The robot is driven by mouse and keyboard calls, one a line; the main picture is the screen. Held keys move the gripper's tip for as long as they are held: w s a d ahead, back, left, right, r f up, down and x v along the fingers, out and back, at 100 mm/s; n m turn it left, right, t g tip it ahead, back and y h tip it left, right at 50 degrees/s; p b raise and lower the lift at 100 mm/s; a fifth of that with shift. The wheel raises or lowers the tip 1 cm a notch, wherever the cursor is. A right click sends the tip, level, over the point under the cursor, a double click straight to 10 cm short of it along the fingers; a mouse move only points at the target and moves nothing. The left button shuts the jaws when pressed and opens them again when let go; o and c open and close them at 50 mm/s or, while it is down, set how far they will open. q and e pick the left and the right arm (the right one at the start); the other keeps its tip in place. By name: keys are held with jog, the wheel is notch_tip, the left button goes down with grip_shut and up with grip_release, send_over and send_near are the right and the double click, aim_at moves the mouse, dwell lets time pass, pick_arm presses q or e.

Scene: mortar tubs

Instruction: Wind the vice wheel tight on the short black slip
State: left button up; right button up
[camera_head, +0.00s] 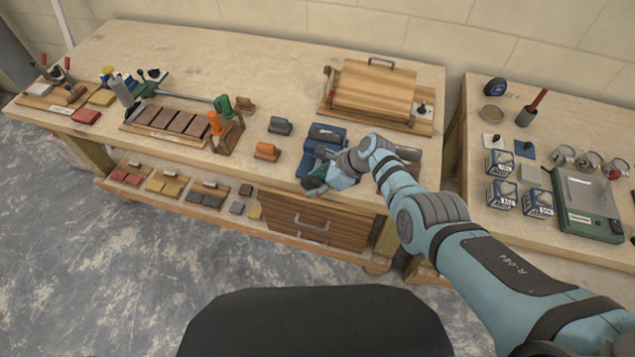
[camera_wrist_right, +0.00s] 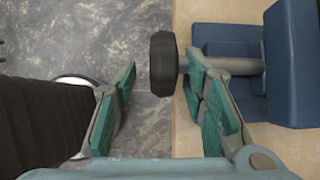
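The blue vice (camera_head: 326,132) stands at the front edge of the long wooden bench, partly hidden by my right wrist. In the right wrist view its blue body (camera_wrist_right: 292,60) is at the right, with a grey screw shaft (camera_wrist_right: 238,66) leading left to a dark wheel (camera_wrist_right: 163,63), seen edge-on. My right gripper (camera_head: 318,184) is at the front of the vice. In the wrist view its green-padded fingers (camera_wrist_right: 163,80) are apart, with the wheel between the tips, nearer the right finger. I cannot make out a black slip in the jaws. My left gripper is not in view.
Wooden drawers (camera_head: 310,222) are below. A second bench at the right holds boxes, cups and a green scale (camera_head: 588,205).

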jog(key=shift+d+r, duration=0.1)
jog(key=shift+r, duration=0.05)
jog(key=shift+w+d+r, duration=0.1)
jog(key=shift+d+r, duration=0.1)
jog(key=v, duration=1.1)
jog(key=shift+s, duration=0.3)
